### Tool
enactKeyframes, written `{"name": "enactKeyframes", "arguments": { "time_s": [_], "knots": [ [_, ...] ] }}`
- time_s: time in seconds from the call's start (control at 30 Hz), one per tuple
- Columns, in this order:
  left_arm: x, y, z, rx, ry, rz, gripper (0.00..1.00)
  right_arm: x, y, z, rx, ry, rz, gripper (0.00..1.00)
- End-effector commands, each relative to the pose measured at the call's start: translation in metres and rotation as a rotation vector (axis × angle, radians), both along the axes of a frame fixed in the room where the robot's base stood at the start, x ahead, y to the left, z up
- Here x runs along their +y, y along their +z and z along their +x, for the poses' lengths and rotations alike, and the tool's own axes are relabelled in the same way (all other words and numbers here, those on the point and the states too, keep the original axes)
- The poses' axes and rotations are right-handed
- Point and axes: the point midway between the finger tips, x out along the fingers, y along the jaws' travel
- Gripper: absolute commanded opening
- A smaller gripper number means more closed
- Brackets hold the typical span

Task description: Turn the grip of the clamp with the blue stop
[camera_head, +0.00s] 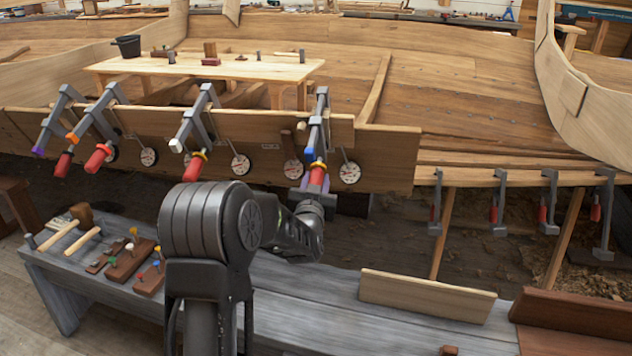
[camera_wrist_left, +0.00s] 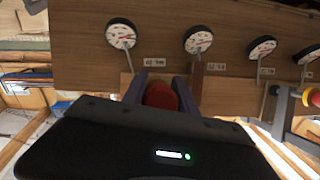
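The clamp with the blue stop (camera_head: 310,154) hangs on the plank edge, the rightmost of the clamps on the near plank. Its red grip (camera_head: 317,174) points down toward me. My left gripper (camera_head: 316,184) is at this grip, with one finger on each side. In the left wrist view the red grip (camera_wrist_left: 161,95) fills the space between the fingers (camera_wrist_left: 160,88), and the gripper looks shut on it. The blue stop is not clear in the wrist view. My right gripper is not in view.
Neighbouring clamps have a white stop (camera_head: 176,146), an orange stop (camera_head: 72,137) and a purple stop (camera_head: 38,150). Round dial gauges (camera_head: 350,172) hang along the plank. A grey bench (camera_head: 320,305) with tools and loose planks stands below.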

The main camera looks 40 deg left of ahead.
Motion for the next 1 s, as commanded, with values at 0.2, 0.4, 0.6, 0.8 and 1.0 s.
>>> {"name": "enactKeyframes", "arguments": {
  "time_s": [0.2,0.4,0.6,0.8,1.0],
  "knots": [
    [-0.0001,0.0001,0.0000,0.000,0.000,0.000,0.13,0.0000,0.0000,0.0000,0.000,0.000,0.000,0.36],
    [-0.0001,0.0001,0.0000,0.000,0.000,0.000,0.00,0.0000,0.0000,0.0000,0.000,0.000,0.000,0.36],
    [-0.0001,0.0001,0.0000,0.002,0.001,0.004,0.00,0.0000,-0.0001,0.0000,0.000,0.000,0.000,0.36],
    [0.0000,-0.0002,0.0000,0.021,0.015,0.040,0.00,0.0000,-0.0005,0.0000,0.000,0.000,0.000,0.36],
    [0.0008,0.0005,-0.0003,0.062,0.048,0.124,0.00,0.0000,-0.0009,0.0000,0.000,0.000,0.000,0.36]
  ]
}}
